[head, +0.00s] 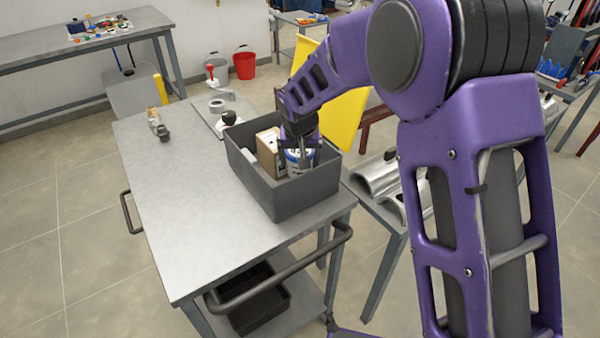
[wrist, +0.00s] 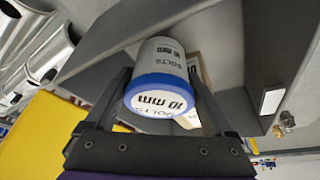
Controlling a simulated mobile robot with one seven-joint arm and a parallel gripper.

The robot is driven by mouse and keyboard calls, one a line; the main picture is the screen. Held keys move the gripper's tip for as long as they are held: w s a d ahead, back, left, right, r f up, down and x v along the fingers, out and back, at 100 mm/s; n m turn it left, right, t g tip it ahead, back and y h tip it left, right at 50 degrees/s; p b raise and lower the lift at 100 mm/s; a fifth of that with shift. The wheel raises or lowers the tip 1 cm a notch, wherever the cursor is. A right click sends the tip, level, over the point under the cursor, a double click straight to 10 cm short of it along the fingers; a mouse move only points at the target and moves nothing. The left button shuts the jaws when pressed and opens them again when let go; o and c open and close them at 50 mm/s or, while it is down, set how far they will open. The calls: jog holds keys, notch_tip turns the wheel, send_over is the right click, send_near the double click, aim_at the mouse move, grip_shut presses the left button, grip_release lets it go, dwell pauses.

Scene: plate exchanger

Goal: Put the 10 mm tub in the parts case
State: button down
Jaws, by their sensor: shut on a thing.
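The 10 mm tub (wrist: 160,62) is white-grey with a blue band and reads "BOLTS 10 mm". My gripper (wrist: 158,88) is shut on it, one finger on each side. In the head view the tub (head: 299,164) is inside the walls of the dark grey parts case (head: 305,196), toward its right side, with my gripper (head: 300,150) above it. I cannot tell whether the tub touches the case floor. The case also shows around the tub in the wrist view (wrist: 110,38).
A cardboard box (head: 267,150) stands in the case left of the tub. The case sits on a grey trolley (head: 190,222) with bare top to its left. Small fittings (head: 160,131) stand at the back left. Metal pipe shells (head: 378,176) lie on a stand at the right.

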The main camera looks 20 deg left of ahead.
aim_at(300, 172)
jog(key=shift+f, duration=2.2)
jog(key=shift+f+b, duration=0.15)
jog(key=shift+b, duration=0.15)
grip_release()
jog(key=shift+s+r, duration=0.1)
jog(key=shift+r, duration=0.35)
jog(key=v, duration=1.1)
jog(key=shift+s+p, duration=0.2)
jog(key=shift+p, duration=0.25)
jog(key=shift+d+r, duration=0.1)
jog(key=shift+d, duration=0.1)
